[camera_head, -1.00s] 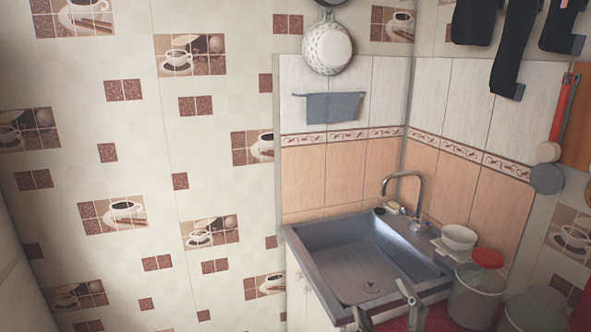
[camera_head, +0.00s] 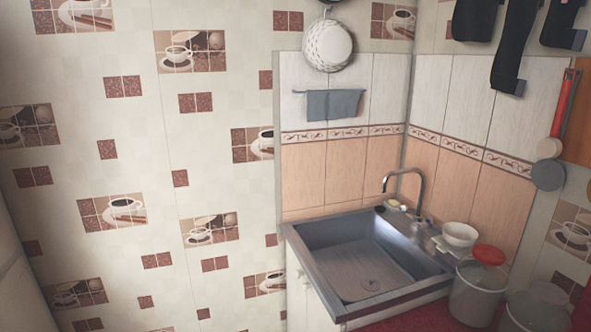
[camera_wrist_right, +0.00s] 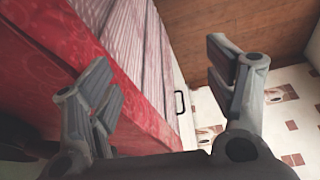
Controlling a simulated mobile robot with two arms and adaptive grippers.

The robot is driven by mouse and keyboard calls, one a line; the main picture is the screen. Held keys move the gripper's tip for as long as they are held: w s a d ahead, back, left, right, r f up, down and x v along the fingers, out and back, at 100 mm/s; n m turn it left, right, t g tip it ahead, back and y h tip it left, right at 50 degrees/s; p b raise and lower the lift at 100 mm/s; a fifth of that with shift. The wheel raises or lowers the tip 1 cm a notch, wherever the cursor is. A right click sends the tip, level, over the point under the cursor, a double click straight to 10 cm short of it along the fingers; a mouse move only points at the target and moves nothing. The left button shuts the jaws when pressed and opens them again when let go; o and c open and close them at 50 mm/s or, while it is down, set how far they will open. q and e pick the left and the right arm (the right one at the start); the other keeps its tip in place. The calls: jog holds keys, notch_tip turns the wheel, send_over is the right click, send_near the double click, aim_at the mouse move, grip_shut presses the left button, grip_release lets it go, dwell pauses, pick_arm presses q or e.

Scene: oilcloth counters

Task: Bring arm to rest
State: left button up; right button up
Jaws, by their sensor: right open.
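My right gripper (camera_wrist_right: 160,82) shows in the right wrist view with its two grey fingers spread wide apart. Nothing is between them. It is beside a counter with a red patterned oilcloth (camera_wrist_right: 52,45), which fills the left of that view. In the head view neither of my grippers shows. My left gripper is in no view.
The head view shows a metal sink (camera_head: 365,272) with a tap (camera_head: 418,190), a white bowl (camera_head: 459,235) and a lidded bucket (camera_head: 477,292) beside it. A cabinet front with a black handle (camera_wrist_right: 179,103) lies below the counter in the right wrist view.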

jog(key=s+f+g+b, duration=0.1)
jog(key=s+f+b, duration=0.1)
jog(key=f, duration=1.1)
jog(key=s+f+b, duration=0.1)
jog(key=f+b, duration=0.1)
jog(key=f, duration=1)
pick_arm(q)
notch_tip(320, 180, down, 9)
jog(key=b, duration=0.4)
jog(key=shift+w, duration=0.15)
pick_arm(e)
jog(key=s+d+f+g, duration=0.1)
jog(key=s+d+f, duration=0.2)
jog(key=s+f, duration=1.3)
notch_tip(320, 180, down, 4)
jog(key=shift+s+r, duration=0.1)
jog(key=shift+s, duration=0.2)
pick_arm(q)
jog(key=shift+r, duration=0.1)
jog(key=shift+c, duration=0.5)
pick_arm(e)
jog(key=shift+d, duration=0.1)
jog(key=shift+c, duration=0.4)
